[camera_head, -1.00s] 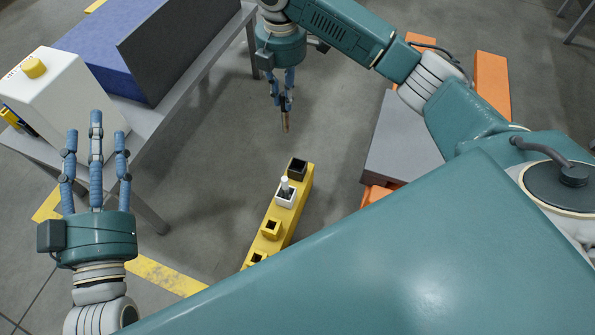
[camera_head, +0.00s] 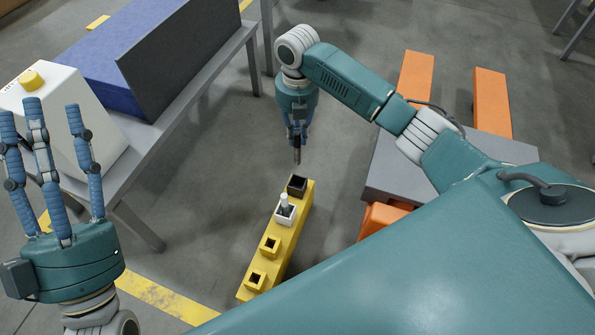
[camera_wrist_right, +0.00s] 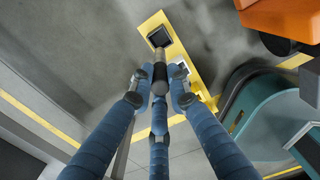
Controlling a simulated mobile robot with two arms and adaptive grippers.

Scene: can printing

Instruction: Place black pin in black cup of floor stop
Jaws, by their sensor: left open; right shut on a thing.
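The yellow floor stop (camera_head: 283,242) stands on the floor with a row of cups on top. Its black cup (camera_head: 297,184) is at the far end and looks empty. The white cup (camera_head: 285,214) beside it holds a white pin (camera_head: 284,202). My right gripper (camera_head: 297,136) is shut on the black pin (camera_head: 297,155), which points down just above and beyond the black cup. In the right wrist view the pin (camera_wrist_right: 159,78) is between the fingers, with the black cup (camera_wrist_right: 159,37) past its tip. My left gripper (camera_head: 50,125) is open and empty at the left.
A table (camera_head: 205,95) at the upper left bears a blue box and a white box with a yellow knob (camera_head: 32,79). Two nearer yellow cups (camera_head: 270,246) look empty. A grey platform with orange parts (camera_head: 412,78) is at the right.

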